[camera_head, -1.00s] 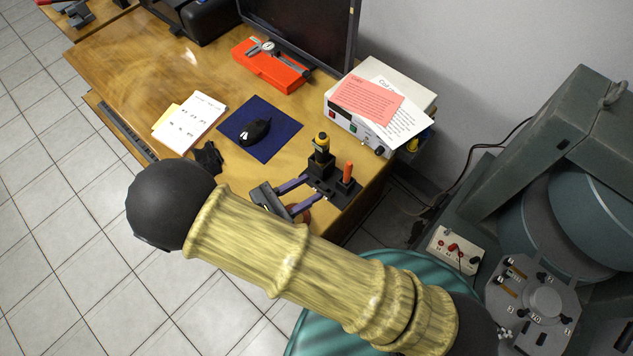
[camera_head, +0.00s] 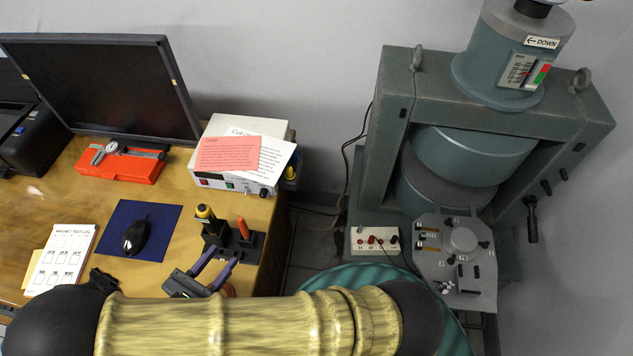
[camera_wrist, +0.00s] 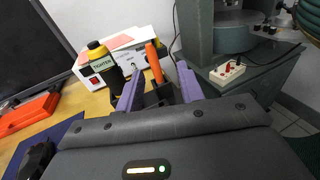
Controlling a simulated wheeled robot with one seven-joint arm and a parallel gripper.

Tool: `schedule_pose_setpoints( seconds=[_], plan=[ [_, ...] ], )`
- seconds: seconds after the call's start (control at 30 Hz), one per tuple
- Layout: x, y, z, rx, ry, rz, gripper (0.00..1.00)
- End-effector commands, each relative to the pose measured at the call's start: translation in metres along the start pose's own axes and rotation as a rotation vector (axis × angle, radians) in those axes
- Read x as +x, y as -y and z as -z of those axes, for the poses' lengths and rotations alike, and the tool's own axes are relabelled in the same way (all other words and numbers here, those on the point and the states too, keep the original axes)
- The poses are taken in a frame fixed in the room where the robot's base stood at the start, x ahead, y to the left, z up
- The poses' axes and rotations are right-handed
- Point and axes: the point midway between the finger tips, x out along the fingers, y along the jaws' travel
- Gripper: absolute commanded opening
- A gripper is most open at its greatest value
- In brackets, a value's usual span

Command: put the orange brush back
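An orange handle, apparently the orange brush (camera_head: 243,228), stands upright in a black holder (camera_head: 254,244) at the desk's right end; its lower part is hidden. It also shows in the wrist view (camera_wrist: 153,62), between my two purple fingers in the picture. My gripper (camera_head: 225,254) is open, its fingertips at the near side of the holder. I see nothing gripped. In the wrist view my gripper (camera_wrist: 157,88) has its fingers well apart, and I cannot tell whether they touch the holder.
A yellow-black tool marked "TIGHTEN" (camera_wrist: 100,62) stands left of the orange handle. Behind is a white instrument box (camera_head: 232,184) with papers. A mouse (camera_head: 136,238) on a blue pad (camera_head: 165,215) lies left. A large magnet machine (camera_head: 375,150) stands right, past a gap.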

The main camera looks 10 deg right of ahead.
Motion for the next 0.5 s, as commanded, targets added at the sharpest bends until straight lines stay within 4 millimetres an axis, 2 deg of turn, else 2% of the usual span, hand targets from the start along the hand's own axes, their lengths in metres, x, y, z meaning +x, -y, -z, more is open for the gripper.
schedule_pose_setpoints(
  seconds=[0.03, 0.2, 0.5],
  plan=[
    [0.015, 0.004, -0.005, 0.022, -0.042, 0.067, 0.38],
    [0.064, 0.028, -0.017, 0.132, -0.226, 0.335, 0.38],
    [0.12, 0.076, -0.035, 0.462, -0.533, 0.801, 0.38]
  ],
)
